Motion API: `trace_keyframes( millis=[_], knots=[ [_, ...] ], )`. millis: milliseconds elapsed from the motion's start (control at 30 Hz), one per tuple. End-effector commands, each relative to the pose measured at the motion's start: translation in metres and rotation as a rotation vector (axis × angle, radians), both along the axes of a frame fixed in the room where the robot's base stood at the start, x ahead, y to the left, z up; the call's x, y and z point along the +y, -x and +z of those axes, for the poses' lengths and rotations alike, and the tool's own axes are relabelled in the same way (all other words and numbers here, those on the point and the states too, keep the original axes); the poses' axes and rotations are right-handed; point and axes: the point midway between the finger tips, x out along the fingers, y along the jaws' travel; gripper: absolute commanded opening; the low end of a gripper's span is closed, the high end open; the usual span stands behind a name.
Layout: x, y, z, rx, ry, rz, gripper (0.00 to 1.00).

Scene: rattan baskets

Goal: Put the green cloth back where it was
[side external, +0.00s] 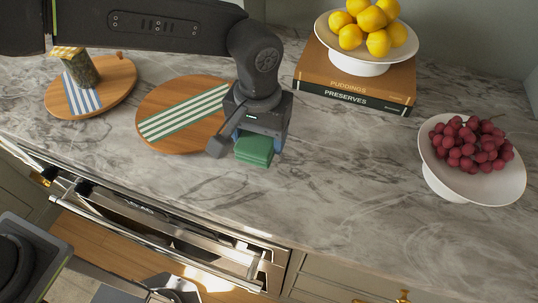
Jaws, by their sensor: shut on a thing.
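The green cloth (254,150) is a small folded stack. It shows just below my gripper (245,143), at the right edge of a round wooden board (165,98) with green and white stripes. My gripper points down and is shut on the cloth. The jaws hide the cloth's upper part. I cannot tell whether the cloth touches the counter.
Another round board (116,89) with blue stripes holds a jar (82,70) at the left. Books (350,84) carry a stand of lemons (372,67) at the back. A white bowl (440,175) of red fruit stands right. The marble counter (340,170) between is clear.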

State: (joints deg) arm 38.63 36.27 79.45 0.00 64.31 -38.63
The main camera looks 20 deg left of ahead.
Motion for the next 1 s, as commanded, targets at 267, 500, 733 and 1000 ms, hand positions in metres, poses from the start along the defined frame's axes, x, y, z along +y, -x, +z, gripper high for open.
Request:
trace_keyframes(
  millis=[267, 500, 733, 1000],
  knots=[
    [-0.02, 0.005, -0.015, 0.001, 0.0, 0.0, 0.45],
    [-0.019, 0.005, -0.046, 0.003, -0.002, 0.0, 0.45],
    [-0.019, 0.005, -0.052, -0.001, 0.001, 0.0, 0.45],
    [-0.019, 0.005, -0.055, 0.0, 0.0, 0.0, 0.72]
  ],
)
